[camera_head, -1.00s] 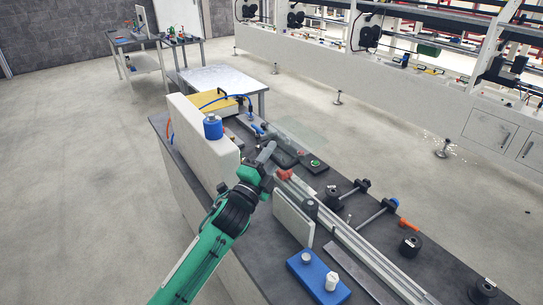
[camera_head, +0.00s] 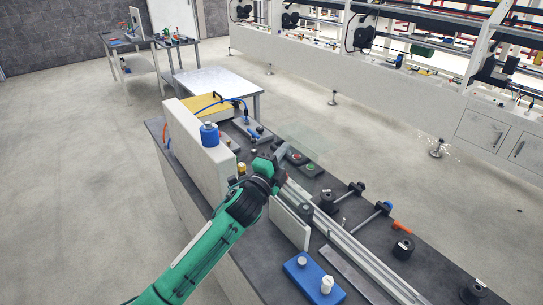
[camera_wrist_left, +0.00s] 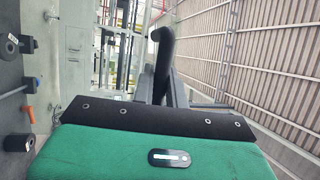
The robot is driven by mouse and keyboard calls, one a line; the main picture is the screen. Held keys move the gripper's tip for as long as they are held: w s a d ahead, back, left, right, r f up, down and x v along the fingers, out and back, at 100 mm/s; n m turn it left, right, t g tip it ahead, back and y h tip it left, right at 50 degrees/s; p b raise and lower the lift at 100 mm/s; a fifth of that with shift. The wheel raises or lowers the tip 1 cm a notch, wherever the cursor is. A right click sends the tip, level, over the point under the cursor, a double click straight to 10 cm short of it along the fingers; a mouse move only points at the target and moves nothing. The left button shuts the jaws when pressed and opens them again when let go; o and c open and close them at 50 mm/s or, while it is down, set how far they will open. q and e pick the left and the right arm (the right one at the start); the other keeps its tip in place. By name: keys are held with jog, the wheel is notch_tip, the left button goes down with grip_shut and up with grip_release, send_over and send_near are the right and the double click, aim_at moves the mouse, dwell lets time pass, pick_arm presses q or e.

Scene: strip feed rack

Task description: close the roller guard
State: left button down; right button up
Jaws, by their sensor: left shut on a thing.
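A clear, see-through panel (camera_head: 305,138), likely the roller guard, shows faintly over the far side of the bench behind my left gripper. My left gripper (camera_head: 281,154) is at the far end of the metal rail, beside the white upright block. In the left wrist view, a black rounded bar (camera_wrist_left: 162,60) stands beyond the green gripper body. My right gripper is not in view.
The long metal rail (camera_head: 350,245) runs toward the front right. A blue block (camera_head: 314,279) with two white knobs sits at the near edge. Black rollers and an orange-handled part (camera_head: 402,227) lie right of the rail.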

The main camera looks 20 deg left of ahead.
pick_arm(q)
jog(key=w+d+f+m+g, duration=0.15)
jog(key=w+d+f, duration=0.25)
jog(key=w+d, duration=0.75)
jog(key=w+d+f+g+y, duration=0.1)
jog(key=w+d+f+g, duration=0.2)
jog(key=w+f, duration=0.4)
jog(key=shift+w+d+f+m+g, duration=0.15)
jog(key=shift+w+f+m+g, duration=0.3)
jog(key=shift+f, duration=1.15)
jog(key=shift+s, duration=0.1)
jog(key=c, duration=1.4)
grip_release()
jog(key=shift+s+r, duration=0.1)
jog(key=shift+r, duration=0.1)
